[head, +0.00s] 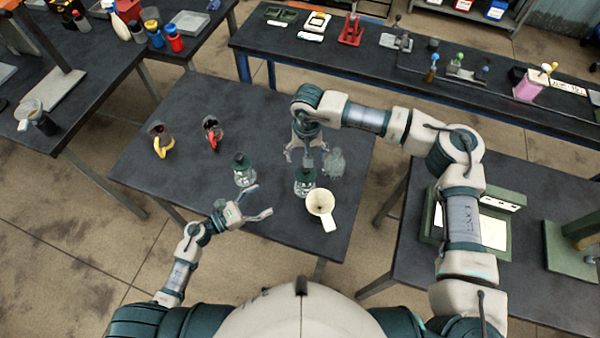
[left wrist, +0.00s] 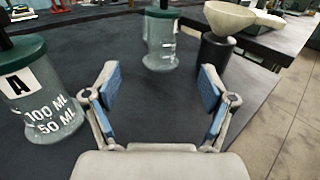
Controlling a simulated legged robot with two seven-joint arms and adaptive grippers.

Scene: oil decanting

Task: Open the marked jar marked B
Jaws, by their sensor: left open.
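Two clear jars with green lids stand on the dark middle table. The nearer-left jar (head: 243,177) carries a label A in the left wrist view (left wrist: 42,108). The other jar (head: 305,187) is to its right; it also shows in the left wrist view (left wrist: 160,45), with no readable letter, so I cannot confirm a B. My left gripper (head: 262,204) is open and empty, in front of and between the jars. My right gripper (head: 306,157) is over the table behind the right jar, its fingers spread. I cannot tell whether it touches anything.
A cream funnel (head: 320,203) on a dark stand is right of the right jar. A clear glass vessel (head: 335,163) stands behind it. Two small bottles, yellow (head: 161,142) and red (head: 212,133), stand at the back left. The front left table area is clear.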

